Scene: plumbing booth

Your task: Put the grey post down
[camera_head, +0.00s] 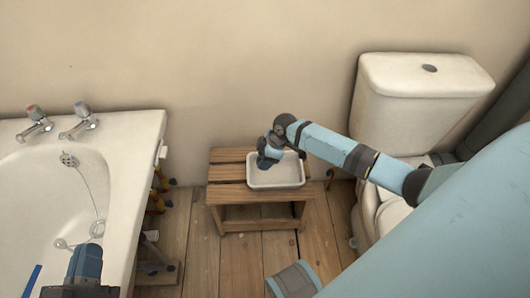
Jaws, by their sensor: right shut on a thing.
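My right arm reaches in from the right, and its gripper (265,161) is low over the left part of a white tray (299,184) on a small wooden stool. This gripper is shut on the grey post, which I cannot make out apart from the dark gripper. Whether the post touches the tray is hidden.
The wooden stool (229,173) stands on a plank floor against the wall. A white bath (146,150) with two taps is at the left, with pipes beside it. A toilet (395,105) is at the right. Some floor in front of the stool is clear.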

